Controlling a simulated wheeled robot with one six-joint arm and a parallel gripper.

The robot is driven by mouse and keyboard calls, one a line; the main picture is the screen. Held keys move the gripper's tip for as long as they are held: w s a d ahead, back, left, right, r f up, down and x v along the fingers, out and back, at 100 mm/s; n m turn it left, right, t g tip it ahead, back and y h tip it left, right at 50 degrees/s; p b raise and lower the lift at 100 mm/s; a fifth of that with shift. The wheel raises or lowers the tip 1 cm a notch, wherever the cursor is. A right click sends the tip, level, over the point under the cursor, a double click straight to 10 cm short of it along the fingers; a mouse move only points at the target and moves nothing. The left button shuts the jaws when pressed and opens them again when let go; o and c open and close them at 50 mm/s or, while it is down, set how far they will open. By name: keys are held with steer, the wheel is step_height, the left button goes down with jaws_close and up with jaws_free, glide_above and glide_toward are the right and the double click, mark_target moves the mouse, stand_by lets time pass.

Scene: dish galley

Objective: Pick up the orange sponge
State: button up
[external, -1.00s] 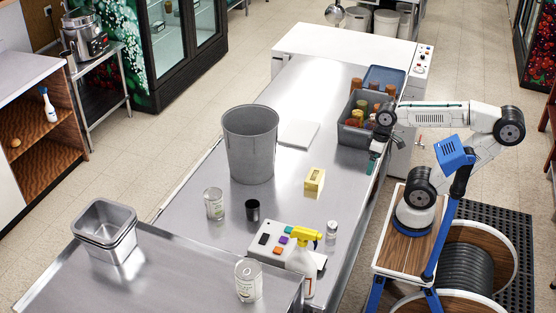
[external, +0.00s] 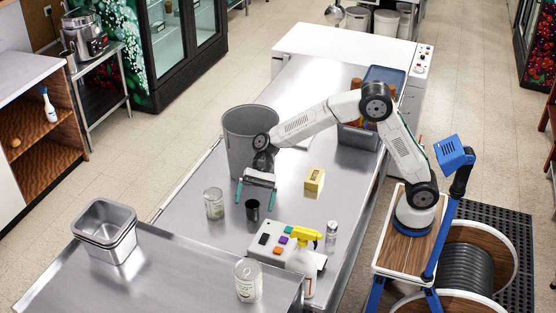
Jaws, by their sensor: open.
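The orange sponge (external: 278,251) looks like a small orange block on a pale grey board (external: 254,228), among other small dark and purple blocks. The board lies near the front of the steel counter. My gripper (external: 256,196) points down over the counter, in front of the grey bin and above and behind the black cup. Its two teal fingers are spread apart with nothing between them. The gripper is apart from the sponge, which lies nearer the camera and a little to the right.
A yellow block (external: 314,182) lies behind. The grey bin (external: 237,135) is tall.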

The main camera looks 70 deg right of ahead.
steer(key=w+a+f+m+y, duration=0.1)
steer(key=w+a+f, duration=0.1)
steer(key=a+f, duration=0.1)
steer(key=w+a+f+m, duration=0.2)
steer(key=w+a+f, duration=0.1)
steer(key=f, duration=0.2)
steer(key=w+a+f+m+y, duration=0.1)
steer(key=w+a+f+m, duration=0.1)
steer(key=w+a+f, duration=0.1)
steer(key=shift+a+f+t+y, duration=0.3)
steer(key=shift+a+f, duration=0.15)
steer(key=shift+a, duration=0.1)
steer(key=x, duration=0.7)
steer(key=shift+a+f, duration=0.3)
steer(key=shift+f, duration=0.05)
steer(key=c, duration=0.8)
